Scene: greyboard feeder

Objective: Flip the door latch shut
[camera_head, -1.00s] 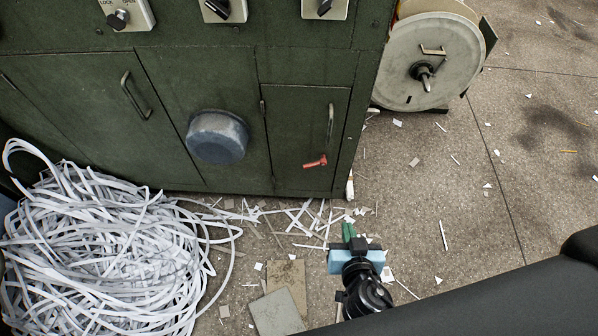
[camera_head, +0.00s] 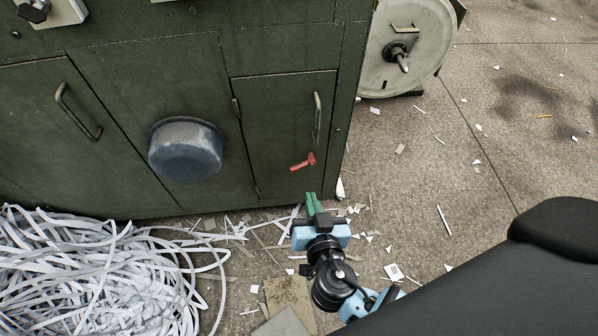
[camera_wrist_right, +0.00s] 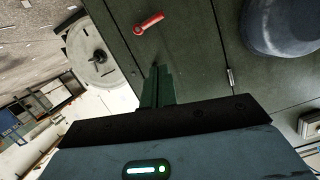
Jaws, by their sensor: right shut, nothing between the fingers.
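The red door latch (camera_head: 302,162) sits near the right edge of the small green cabinet door (camera_head: 280,125), below its upright bar handle. In the head view the latch lies close to level, its right end slightly higher. It also shows in the right wrist view (camera_wrist_right: 149,23), ahead of the fingers. My right gripper (camera_head: 312,201) is shut and empty, its green fingers pointing at the cabinet just below the latch. In the right wrist view the shut fingers (camera_wrist_right: 157,85) appear apart from the latch. My left gripper is not in view.
A round blue-grey bowl-like part (camera_head: 186,150) sticks out of the panel left of the door. A heap of white paper strips (camera_head: 90,275) lies at lower left. A large reel (camera_head: 405,45) stands at the right. Scraps litter the floor.

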